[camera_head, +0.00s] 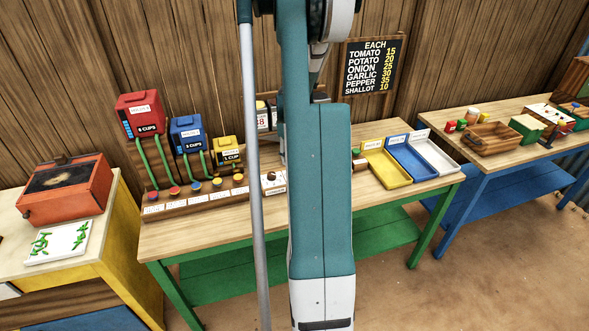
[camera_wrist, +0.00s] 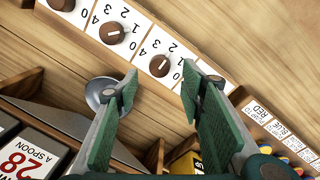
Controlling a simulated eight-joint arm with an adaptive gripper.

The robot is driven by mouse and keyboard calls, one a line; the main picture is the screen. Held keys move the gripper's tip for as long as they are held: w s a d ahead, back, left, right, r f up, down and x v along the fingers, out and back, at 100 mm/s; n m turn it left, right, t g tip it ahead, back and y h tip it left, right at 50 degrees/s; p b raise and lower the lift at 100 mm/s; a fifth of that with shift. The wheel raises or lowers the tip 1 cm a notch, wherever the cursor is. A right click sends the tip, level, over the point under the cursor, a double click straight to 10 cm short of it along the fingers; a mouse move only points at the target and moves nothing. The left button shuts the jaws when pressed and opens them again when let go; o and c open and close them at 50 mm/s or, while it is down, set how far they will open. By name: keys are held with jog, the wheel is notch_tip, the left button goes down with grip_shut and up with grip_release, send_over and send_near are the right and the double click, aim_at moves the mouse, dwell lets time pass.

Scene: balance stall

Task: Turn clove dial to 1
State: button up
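Brown dials with white pointer marks sit in a row on white numbered cards along a wooden strip in the wrist view: a near dial (camera_wrist: 160,66), a middle dial (camera_wrist: 112,33) and one cut by the top edge (camera_wrist: 62,4). No name is readable there, so I cannot tell which is the clove dial. My gripper (camera_wrist: 160,80) is open and empty, with green finger pads. The near dial shows between its fingertips; I cannot tell whether they touch it. In the head view my arm hides the gripper and most dials; one brown dial (camera_head: 271,176) shows.
A round metal dish (camera_wrist: 103,92) lies beside the left finger. A sign reading 28 a spoon (camera_wrist: 28,160) stands lower left. A labelled button strip (camera_wrist: 285,135) is at right. Yellow (camera_head: 384,168), blue (camera_head: 408,158) and white (camera_head: 433,155) trays stand on the table's right part.

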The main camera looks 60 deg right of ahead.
jog(key=shift+d+f, duration=0.15)
jog(key=shift+f, duration=1.5)
jog(key=shift+d+f, duration=0.15)
jog(key=shift+f, duration=1.5)
jog(key=c, duration=0.9)
